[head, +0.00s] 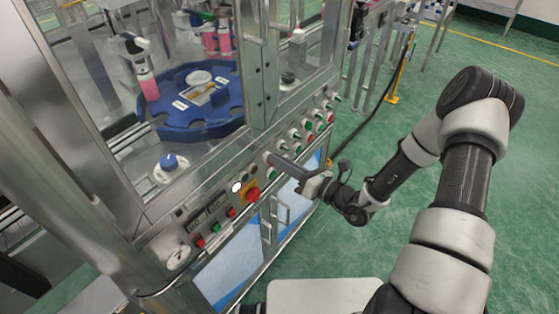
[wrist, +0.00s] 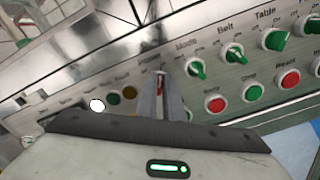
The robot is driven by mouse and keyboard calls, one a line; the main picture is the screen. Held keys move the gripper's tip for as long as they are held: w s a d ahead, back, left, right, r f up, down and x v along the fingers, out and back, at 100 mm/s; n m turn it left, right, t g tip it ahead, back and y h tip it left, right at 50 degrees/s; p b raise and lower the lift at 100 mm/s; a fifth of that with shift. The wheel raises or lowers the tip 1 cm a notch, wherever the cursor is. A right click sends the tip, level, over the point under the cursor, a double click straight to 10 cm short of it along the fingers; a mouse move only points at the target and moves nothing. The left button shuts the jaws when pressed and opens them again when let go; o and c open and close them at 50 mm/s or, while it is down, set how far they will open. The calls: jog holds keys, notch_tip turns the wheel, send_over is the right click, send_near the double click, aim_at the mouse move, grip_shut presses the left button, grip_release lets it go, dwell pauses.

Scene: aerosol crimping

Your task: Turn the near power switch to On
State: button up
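My gripper (head: 270,158) reaches the front control panel in the head view, its fingertips at the panel face. In the wrist view my gripper (wrist: 160,76) has its two fingers close together just below the "Power" label. A small red and pale patch shows in the narrow gap between the fingers. The power switch itself is mostly hidden by the fingers, so its setting cannot be read. Whether the fingers press on it or only flank it cannot be told.
Right of the fingers are the green Mode knob (wrist: 196,68) and Belt knob (wrist: 236,54), with a red button (wrist: 214,104) and green button (wrist: 251,90) below. A red emergency stop (head: 253,195) sits near the gripper. A white lamp (wrist: 97,105) is to the left.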

jog(key=o, duration=0.4)
jog(key=shift+d, duration=0.1)
jog(key=v, duration=1.7)
jog(key=shift+s, duration=0.2)
